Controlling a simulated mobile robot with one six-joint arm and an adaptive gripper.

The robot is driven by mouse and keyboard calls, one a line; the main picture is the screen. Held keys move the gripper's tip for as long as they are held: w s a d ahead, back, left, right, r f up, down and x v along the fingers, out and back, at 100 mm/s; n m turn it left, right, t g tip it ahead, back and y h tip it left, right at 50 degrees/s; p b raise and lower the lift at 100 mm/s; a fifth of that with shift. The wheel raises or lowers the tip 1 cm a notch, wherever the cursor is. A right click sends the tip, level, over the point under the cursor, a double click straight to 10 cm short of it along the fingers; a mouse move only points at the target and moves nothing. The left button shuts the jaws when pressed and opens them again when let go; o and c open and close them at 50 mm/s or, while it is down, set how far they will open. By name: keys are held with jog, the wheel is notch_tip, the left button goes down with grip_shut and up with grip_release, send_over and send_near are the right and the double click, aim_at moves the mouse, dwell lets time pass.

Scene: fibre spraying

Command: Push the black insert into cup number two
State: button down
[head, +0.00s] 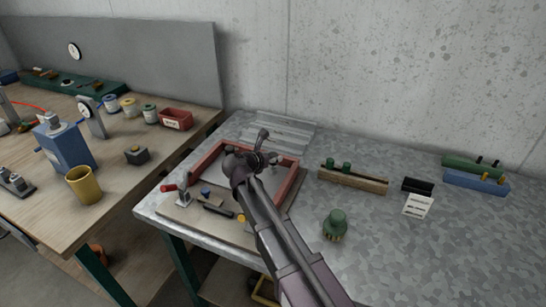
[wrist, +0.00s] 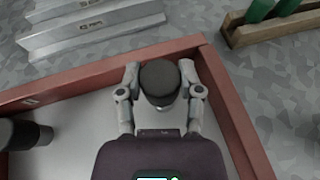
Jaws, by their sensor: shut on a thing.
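My gripper (wrist: 160,82) is shut on a dark round-topped piece (wrist: 160,76) with a paler lower part. The fingers press its two sides. I cannot tell whether it is the black insert or a tool. In the head view my gripper (head: 262,154) is over the far part of the red-walled tray (head: 286,190), and my arm hides much of the tray. A second dark cylinder with a metal tip (wrist: 20,134) is at the left edge of the wrist view. No cup marked two can be made out.
Metal bars (wrist: 92,27) lie behind the tray. A wooden rack (head: 352,180) with green-topped pieces stands right of it. A green knobbed piece (head: 335,224), black block (head: 418,186) and white card (head: 418,205) are farther right. A red-handled clamp (head: 180,194) is at the front left.

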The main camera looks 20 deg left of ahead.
jog(key=shift+s+d+f+b, duration=0.15)
jog(key=shift+f+b, duration=0.35)
jog(key=shift+b, duration=0.05)
jog(key=shift+c, duration=0.8)
grip_release()
jog(key=shift+s+d+f, duration=0.1)
jog(key=shift+s, duration=0.05)
